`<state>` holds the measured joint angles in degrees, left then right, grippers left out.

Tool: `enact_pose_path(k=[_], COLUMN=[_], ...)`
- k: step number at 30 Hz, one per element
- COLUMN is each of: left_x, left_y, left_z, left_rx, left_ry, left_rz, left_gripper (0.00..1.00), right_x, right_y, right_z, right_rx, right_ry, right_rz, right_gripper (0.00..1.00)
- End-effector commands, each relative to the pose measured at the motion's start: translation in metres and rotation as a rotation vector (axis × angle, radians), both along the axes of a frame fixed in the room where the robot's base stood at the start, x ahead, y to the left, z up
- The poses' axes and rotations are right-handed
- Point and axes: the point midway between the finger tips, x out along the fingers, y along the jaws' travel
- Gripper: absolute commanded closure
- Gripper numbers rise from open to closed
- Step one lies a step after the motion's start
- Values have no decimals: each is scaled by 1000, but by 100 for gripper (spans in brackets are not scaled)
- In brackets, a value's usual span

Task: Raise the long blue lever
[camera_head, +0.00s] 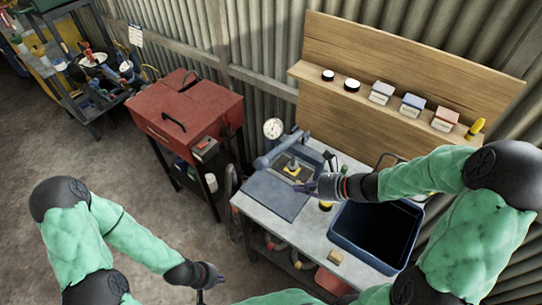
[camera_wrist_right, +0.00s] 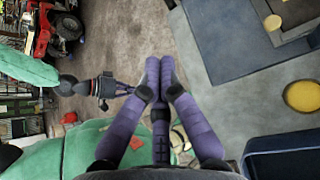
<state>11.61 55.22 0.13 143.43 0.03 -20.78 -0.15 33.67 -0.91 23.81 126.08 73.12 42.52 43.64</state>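The long blue lever (camera_head: 278,149) is a thick bar with a rounded end, sloping across the blue press on the workbench (camera_head: 262,220). A blue plate (camera_head: 275,196) lies in front of it, and also shows in the right wrist view (camera_wrist_right: 232,42). My right gripper (camera_head: 313,187) is over the bench, to the right of and nearer than the lever, apart from it. In the wrist view its purple fingertips (camera_wrist_right: 160,62) meet with nothing seen between them. My left gripper (camera_head: 212,279) hangs low over the floor, left of the bench; its finger gap is too small to judge.
A dark blue bin (camera_head: 376,236) stands on the bench's right side. A round gauge (camera_head: 272,128) stands behind the lever. A red tool cabinet (camera_head: 188,112) is left of the bench. A wooden shelf (camera_head: 366,85) with small boxes is on the wall.

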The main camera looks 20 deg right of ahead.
Motion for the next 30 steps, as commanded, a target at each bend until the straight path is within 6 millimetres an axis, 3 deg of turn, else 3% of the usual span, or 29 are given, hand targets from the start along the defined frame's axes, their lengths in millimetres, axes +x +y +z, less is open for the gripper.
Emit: enact_pose_path(k=[1,5,15,22,30], left_x=[0,0,0,0,0], left_y=[0,0,0,0,0], left_z=[3,4,4,0,-11], left_rx=[0,0,0,0,0], left_ry=[0,0,0,0,0], left_rz=[0,0,0,0,0], left_gripper=[100,100,100,100,100], right_x=[3,8,10,19,46], right_y=[-4,-9,-10,0,32], right_z=[11,24,26,17,-7], right_rx=[21,60,67,66,66], right_ry=[-9,-19,-22,-23,-21], right_rz=[-30,-74,-80,-76,-73], right_gripper=[100,100,100,100,100])
